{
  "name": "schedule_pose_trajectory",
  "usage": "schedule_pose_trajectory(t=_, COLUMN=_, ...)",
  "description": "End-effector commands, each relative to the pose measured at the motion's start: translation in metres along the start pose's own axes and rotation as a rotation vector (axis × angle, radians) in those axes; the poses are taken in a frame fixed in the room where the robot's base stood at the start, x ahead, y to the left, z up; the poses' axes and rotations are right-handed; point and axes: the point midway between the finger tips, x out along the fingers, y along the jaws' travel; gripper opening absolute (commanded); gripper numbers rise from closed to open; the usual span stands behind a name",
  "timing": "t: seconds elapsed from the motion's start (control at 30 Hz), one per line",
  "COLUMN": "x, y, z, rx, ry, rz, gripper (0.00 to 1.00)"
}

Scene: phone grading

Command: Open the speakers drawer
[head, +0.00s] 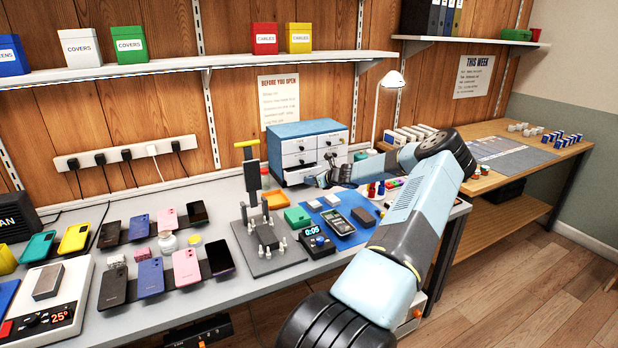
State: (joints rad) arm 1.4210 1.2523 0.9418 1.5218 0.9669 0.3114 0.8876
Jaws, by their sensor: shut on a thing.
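The drawer unit (285,133) has a blue casing and white drawer fronts with dark handles and small labels. It stands at the back of the grey bench, in the middle of the head view. The labels are too small to read, so I cannot tell which drawer is the speakers drawer. My gripper (326,178) is at the front of the unit, low on its right side, and is shut on what looks like a drawer handle. The jaws and my arm hide the handle and part of the lower right drawer front.
A black press with a yellow handle (247,144) stands left of the unit. An orange tray (275,199), a green box (297,216) and a blue mat (345,239) with a phone lie in front. A white lamp (392,79) stands to the right. Phones cover the left bench.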

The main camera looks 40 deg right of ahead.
Motion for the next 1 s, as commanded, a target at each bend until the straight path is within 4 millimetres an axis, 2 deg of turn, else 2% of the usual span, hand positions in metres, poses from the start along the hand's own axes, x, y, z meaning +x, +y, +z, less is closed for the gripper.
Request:
schedule_pose_trajectory(t=0.2, x=-0.036, y=0.015, z=-0.015, rx=0.001, ry=0.001, rz=-0.001, gripper=0.0)
schedule_pose_trajectory(t=0.4, x=-0.058, y=0.025, z=-0.024, rx=0.0, ry=0.001, rz=-0.001, gripper=0.0)
schedule_pose_trajectory(t=0.83, x=-0.065, y=0.028, z=-0.026, rx=-0.001, ry=0.0, rz=-0.001, gripper=0.0)
schedule_pose_trajectory(t=0.87, x=-0.065, y=0.028, z=-0.026, rx=-0.001, ry=0.0, rz=-0.001, gripper=0.23)
schedule_pose_trajectory(t=0.93, x=-0.065, y=0.028, z=-0.026, rx=-0.001, ry=0.0, rz=-0.002, gripper=0.3)
schedule_pose_trajectory(t=1.0, x=-0.065, y=0.028, z=-0.026, rx=-0.001, ry=0.0, rz=-0.002, gripper=0.31)
